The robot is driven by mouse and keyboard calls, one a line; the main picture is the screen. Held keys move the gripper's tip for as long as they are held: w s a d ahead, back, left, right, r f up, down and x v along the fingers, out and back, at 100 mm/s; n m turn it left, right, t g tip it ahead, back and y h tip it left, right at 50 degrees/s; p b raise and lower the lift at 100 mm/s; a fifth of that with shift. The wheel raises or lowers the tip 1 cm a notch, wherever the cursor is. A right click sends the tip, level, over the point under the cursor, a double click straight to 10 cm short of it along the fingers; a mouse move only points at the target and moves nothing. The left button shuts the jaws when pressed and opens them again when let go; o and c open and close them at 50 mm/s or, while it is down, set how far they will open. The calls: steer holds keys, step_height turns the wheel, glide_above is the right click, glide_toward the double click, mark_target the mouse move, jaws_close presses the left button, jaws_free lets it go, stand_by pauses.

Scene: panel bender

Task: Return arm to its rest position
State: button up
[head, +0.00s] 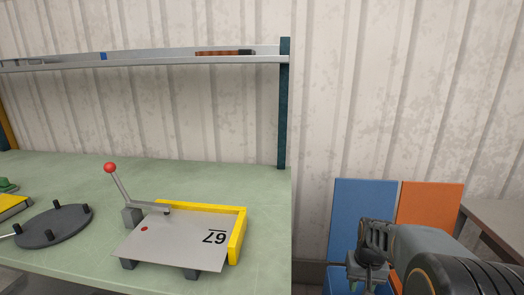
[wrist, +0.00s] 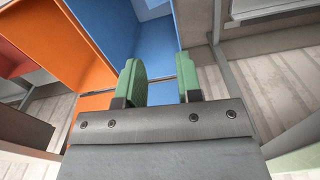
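My gripper shows in the wrist view (wrist: 160,82) with its two green finger pads well apart and nothing between them. It hangs over the edge of a blue bin (wrist: 162,40). In the head view my gripper (head: 372,265) is at the lower right, in front of the blue bin (head: 362,215) and to the right of the workbench. The fingertips are hard to make out there. The panel bender on the bench has a lever with a red knob (head: 110,168), a yellow stop (head: 238,235) and a grey sheet panel (head: 180,240) marked 67 with a red dot.
An orange bin (head: 428,215) stands right of the blue one. A dark round fixture (head: 53,226) with pegs lies left on the green bench (head: 80,170). A metal shelf (head: 150,60) runs above the bench. A brown table (head: 495,215) is at the far right.

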steer(key=s+a+r+n+t+p, duration=0.1)
steer(key=s+a+r+p, duration=0.4)
steer(key=r, duration=0.5)
steer(key=s+a+r+n+t+p, duration=0.1)
steer(key=s+a+r+t+p, duration=0.1)
steer(key=s+a+r+p, duration=0.4)
step_height(320, 180, up, 4)
steer(key=shift+f+n+t, duration=0.1)
steer(key=shift+n+t, duration=0.2)
steer(key=shift+n, duration=0.1)
steer(key=shift+s, duration=0.15)
